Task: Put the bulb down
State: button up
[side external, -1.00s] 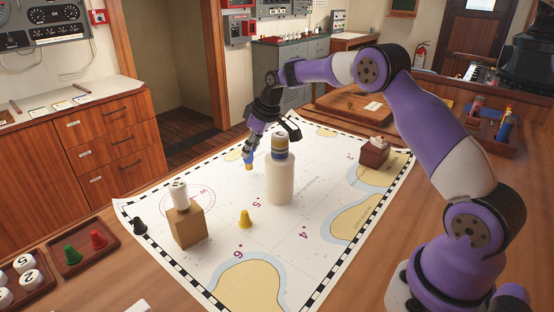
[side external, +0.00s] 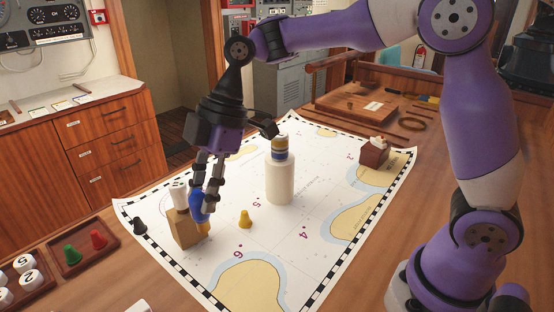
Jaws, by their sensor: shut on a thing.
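The bulb (side external: 197,206) is blue with a yellowish lower end. My gripper (side external: 204,206) points down and is shut on it, at the front left of the chart (side external: 275,245). The bulb overlaps the right side of a wooden block (side external: 182,231) in the side view. I cannot tell whether it touches the block or the chart. A white cylinder (side external: 179,195) stands on the block, partly hidden behind the fingers and bulb.
A yellow pawn (side external: 245,219) stands right of the gripper. Behind it is a tall white cylinder (side external: 280,182) with a banded piece (side external: 280,148) on top. The chart's front middle is clear.

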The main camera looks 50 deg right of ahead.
jog(key=s+a+n+g, duration=0.2)
jog(key=s+a+n, duration=0.2)
jog(key=s, duration=0.4)
jog(key=shift+w+d+f, duration=1.15)
jog(key=shift+w+f, duration=0.3)
jog(key=shift+f, duration=0.4)
jog(key=shift+w+d+f, duration=1.15)
jog(key=shift+w+f, duration=0.35)
jog(key=shift+f, duration=0.4)
jog(key=shift+w+d+f, duration=1.15)
jog(key=shift+w+f, duration=0.3)
jog(key=shift+f, duration=0.4)
jog(key=shift+f, duration=0.1)
jog(key=o, duration=0.9)
jog(key=shift+c, duration=0.2)
